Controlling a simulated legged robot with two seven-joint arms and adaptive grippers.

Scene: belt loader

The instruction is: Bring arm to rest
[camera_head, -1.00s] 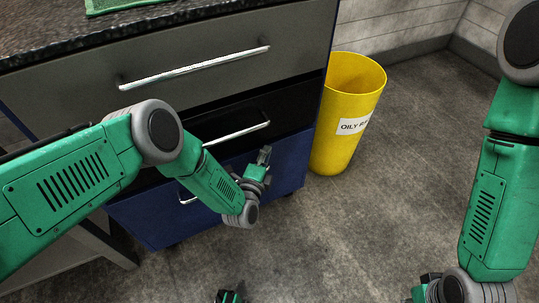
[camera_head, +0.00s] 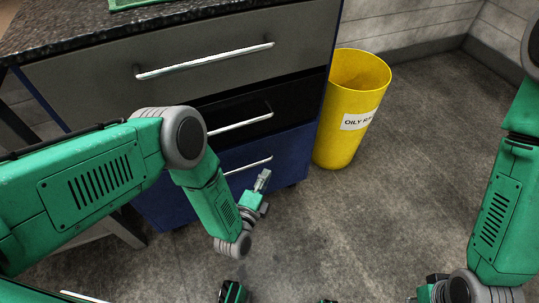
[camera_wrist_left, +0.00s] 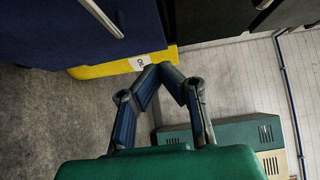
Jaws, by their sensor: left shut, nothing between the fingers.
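My left gripper (camera_head: 263,178) is in front of the cabinet's lower right part in the head view. Its fingers are closed with nothing between them; the closed fingertips also show in the left wrist view (camera_wrist_left: 165,72). My left arm (camera_head: 100,182) comes in from the left, bent at the elbow, with the forearm reaching down. My right arm (camera_head: 497,215) hangs at the right edge of the head view. My right gripper cannot be made out there.
A cabinet has a grey upper drawer (camera_head: 100,92), a black middle drawer (camera_head: 245,107) and a blue lower drawer (camera_head: 240,150), each with a bar handle. A yellow bin (camera_head: 340,150) labelled for oily rags stands to its right. Open concrete floor (camera_head: 400,210) lies in front.

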